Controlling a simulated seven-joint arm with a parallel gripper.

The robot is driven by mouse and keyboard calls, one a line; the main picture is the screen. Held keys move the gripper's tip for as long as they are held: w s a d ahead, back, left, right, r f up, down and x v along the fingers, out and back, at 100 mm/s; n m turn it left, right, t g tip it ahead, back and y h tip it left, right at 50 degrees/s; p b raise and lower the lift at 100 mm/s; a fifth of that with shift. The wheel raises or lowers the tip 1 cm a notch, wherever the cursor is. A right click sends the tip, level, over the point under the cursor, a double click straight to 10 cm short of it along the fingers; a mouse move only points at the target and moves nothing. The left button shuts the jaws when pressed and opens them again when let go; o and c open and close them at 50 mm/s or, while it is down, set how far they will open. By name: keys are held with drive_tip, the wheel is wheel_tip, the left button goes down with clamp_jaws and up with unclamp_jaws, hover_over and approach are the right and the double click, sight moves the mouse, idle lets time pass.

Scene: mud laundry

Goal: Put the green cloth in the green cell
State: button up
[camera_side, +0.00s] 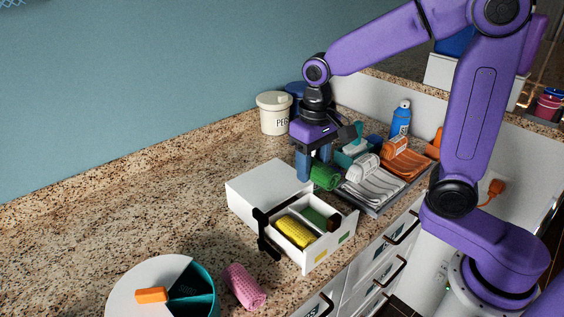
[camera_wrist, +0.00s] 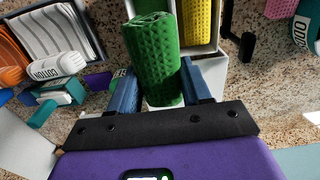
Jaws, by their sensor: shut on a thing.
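The green cloth (camera_side: 325,177) is a rolled, textured bundle. My gripper (camera_side: 314,170) is shut on it, one blue finger on each side, and holds it above the counter behind the open drawer. The wrist view shows the green cloth (camera_wrist: 163,50) between the fingers, its far end overlapping the drawer. The white box (camera_side: 262,188) has its drawer (camera_side: 312,262) pulled out, with two cells. The green cell (camera_side: 315,214) has a green floor and looks empty of cloth, though partly shaded. The other cell holds a yellow rolled cloth (camera_side: 295,231).
A pink cloth (camera_side: 243,286) and a round divided container (camera_side: 135,285) lie at the front left. A peg tub (camera_side: 273,113) stands behind. The left counter is clear.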

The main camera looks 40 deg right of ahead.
drive_tip(key=shift+s+d+f, duration=0.15)
drive_tip(key=shift+s+d, duration=0.2)
drive_tip(key=shift+s, duration=0.1)
drive_tip(key=shift+f, duration=4.45)
drive_tip(key=o, duration=1.1)
wheel_tip(320, 180, up, 18)
drive_tip(key=f, duration=0.1)
hover_over(319, 162)
drive_tip(key=shift+r, duration=0.25)
